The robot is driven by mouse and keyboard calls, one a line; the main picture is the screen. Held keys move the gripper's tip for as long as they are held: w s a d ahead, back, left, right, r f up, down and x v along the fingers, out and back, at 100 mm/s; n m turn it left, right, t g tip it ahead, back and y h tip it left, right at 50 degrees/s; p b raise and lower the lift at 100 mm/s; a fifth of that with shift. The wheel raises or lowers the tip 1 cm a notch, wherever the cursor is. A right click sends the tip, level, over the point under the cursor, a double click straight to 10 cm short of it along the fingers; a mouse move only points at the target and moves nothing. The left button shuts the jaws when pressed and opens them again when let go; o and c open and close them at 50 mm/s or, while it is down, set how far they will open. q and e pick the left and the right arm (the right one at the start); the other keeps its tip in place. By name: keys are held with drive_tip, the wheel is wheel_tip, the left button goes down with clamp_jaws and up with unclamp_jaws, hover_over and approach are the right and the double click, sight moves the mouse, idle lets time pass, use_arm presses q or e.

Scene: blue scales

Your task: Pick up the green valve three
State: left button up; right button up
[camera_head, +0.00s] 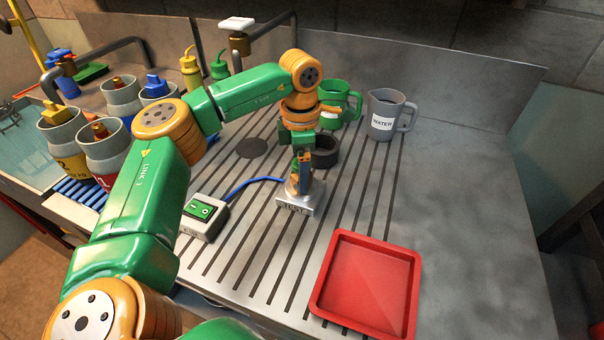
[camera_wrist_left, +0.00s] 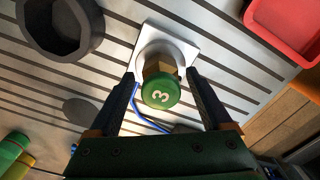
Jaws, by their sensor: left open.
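The green valve three shows in the left wrist view as a round green cap (camera_wrist_left: 161,91) with a white 3, above a brass-coloured body. It stands on a pale square stand (camera_wrist_left: 188,49), which also shows in the head view (camera_head: 297,206). My left gripper (camera_wrist_left: 160,78) is open, with one finger on each side of the valve and gaps visible between them; contact is not seen. In the head view my left gripper (camera_head: 304,172) points down over the stand and mostly hides the valve. My right gripper is not in view.
A dark ring-shaped holder (camera_head: 325,153) stands just behind the stand. A red tray (camera_head: 415,290) lies at front right. A green-button switch box (camera_head: 202,215) is at left, with a blue cable. A green mug (camera_head: 350,102) and grey WATER mug (camera_head: 384,118) stand behind. The right counter is clear.

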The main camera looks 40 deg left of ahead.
use_arm(q)
drive_tip(key=shift+r, duration=0.1)
clamp_jaws()
